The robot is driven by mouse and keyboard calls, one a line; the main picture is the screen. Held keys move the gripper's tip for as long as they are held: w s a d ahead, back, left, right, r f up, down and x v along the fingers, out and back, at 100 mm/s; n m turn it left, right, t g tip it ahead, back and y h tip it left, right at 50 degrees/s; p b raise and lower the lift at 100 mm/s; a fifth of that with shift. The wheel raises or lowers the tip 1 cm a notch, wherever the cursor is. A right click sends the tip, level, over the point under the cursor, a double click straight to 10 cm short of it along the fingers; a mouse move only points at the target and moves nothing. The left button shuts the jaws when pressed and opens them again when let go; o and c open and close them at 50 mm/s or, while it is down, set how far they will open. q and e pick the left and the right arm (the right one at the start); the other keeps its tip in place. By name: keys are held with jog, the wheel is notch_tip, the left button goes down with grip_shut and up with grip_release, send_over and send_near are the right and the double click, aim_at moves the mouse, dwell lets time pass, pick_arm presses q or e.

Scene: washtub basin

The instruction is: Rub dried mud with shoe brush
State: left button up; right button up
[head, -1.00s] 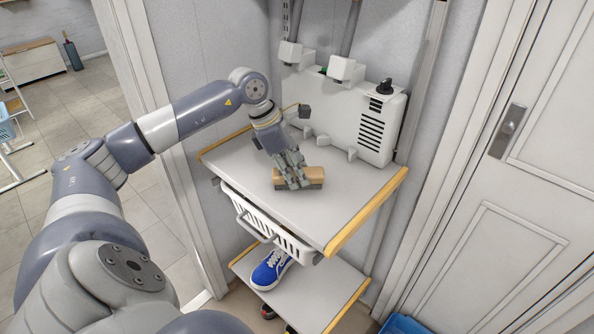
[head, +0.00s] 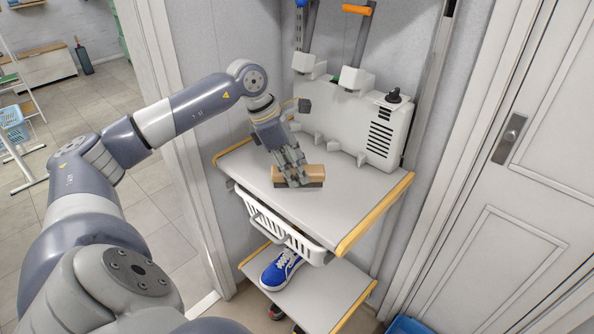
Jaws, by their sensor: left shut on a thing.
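A shoe brush (head: 312,174) with a tan wooden back and a dark underside is at the upper shelf (head: 352,200). My left gripper (head: 293,174) is shut on the brush from above. The brush is at or just above the shelf surface; I cannot tell whether it touches. A blue shoe (head: 281,270) with a white sole and laces sits on the lower shelf (head: 318,296), partly hidden under the upper shelf and basket. I cannot make out dried mud on it. My right gripper is not in view.
A white wall unit (head: 352,120) stands at the back of the upper shelf. A white basket (head: 270,222) hangs beneath that shelf. A door (head: 490,200) is at the right, and a blue container (head: 408,325) is at the bottom. The upper shelf's right part is clear.

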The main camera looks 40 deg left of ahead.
pick_arm(q)
notch_tip(320, 180, up, 2)
jog(key=shift+s+r+p, duration=0.1)
jog(key=shift+s+p, duration=0.05)
jog(key=shift+p, duration=0.3)
jog(key=shift+r+p, duration=0.35)
jog(key=shift+r, duration=0.25)
